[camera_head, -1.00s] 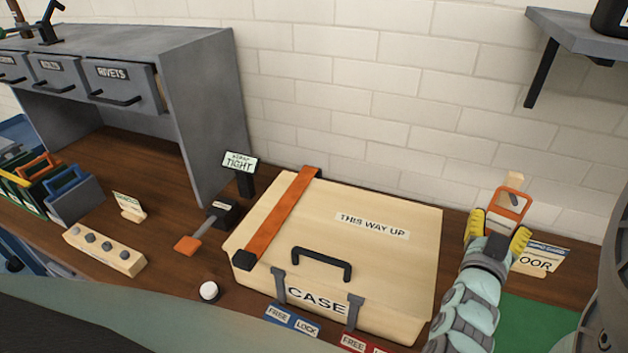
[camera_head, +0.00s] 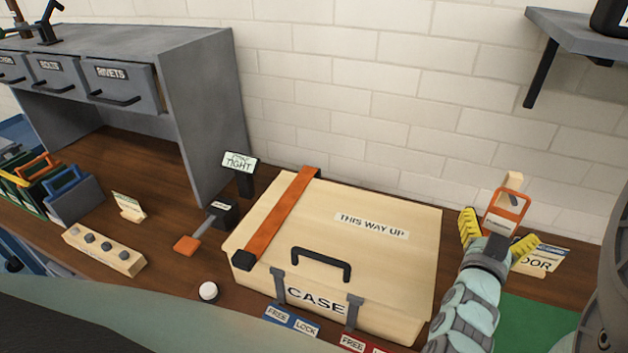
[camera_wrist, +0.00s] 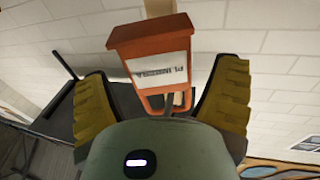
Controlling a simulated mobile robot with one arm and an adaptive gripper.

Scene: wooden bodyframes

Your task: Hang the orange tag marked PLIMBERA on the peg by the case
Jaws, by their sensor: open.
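The orange tag (camera_head: 505,210) stands upright against a pale wooden post (camera_head: 514,181) to the right of the case (camera_head: 330,255). In the wrist view its white label (camera_wrist: 160,69) reads PLIMBERA, upside down. A dark peg-like piece shows in the tag's opening in the head view, and the tag appears to hang there; the exact contact is hard to see. My gripper (camera_head: 498,229) is open just below and around the tag. In the wrist view the yellow fingers of my gripper (camera_wrist: 165,85) are spread on both sides, clear of the tag.
An orange strap (camera_head: 283,215) crosses the closed case. A sign (camera_head: 545,259) ending in OOR stands right of my gripper, near a green mat (camera_head: 540,322). A grey shelf (camera_head: 580,40) juts from the brick wall at upper right. A drawer unit (camera_head: 205,120) stands at left.

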